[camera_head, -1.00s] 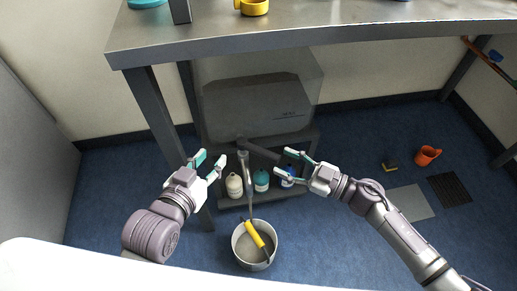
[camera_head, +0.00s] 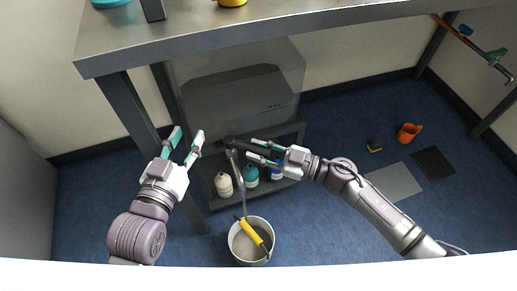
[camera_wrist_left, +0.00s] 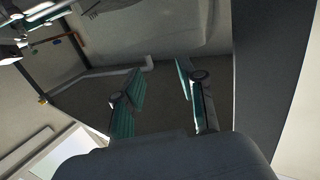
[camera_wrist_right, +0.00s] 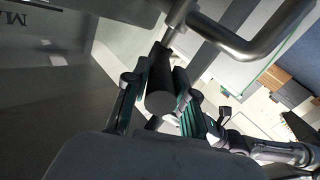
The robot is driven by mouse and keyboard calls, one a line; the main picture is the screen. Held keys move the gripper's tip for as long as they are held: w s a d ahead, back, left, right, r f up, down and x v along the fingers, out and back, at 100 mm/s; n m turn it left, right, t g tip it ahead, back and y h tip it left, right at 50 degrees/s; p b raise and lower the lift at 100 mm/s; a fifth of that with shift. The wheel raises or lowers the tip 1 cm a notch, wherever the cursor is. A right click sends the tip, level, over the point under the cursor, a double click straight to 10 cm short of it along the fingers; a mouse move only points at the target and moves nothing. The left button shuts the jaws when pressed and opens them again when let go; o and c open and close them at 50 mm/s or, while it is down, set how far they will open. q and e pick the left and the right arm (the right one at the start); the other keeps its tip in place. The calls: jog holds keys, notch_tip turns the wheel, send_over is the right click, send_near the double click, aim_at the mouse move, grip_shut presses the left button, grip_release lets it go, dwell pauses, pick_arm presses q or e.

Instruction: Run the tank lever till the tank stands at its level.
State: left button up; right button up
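The tank (camera_head: 235,105) is a grey box under the steel table, with a see-through upper part. I cannot read a level in it. A dark lever handle (camera_head: 257,146) sticks out at its front, above a metal spout pipe (camera_head: 240,185). My right gripper (camera_head: 251,152) is at the handle; in the right wrist view the black handle (camera_wrist_right: 161,100) lies between its fingers, which look spread, with contact unclear. My left gripper (camera_head: 187,134) is open and empty, left of the spout; its parted fingers (camera_wrist_left: 150,80) show in the left wrist view.
A bucket (camera_head: 235,250) with a yellow-handled tool (camera_head: 250,232) stands under the spout. Several bottles (camera_head: 251,177) stand on the low shelf. A table leg (camera_head: 140,115) is close to my left gripper. An orange mug (camera_head: 409,132) is on the floor at right.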

grip_shut()
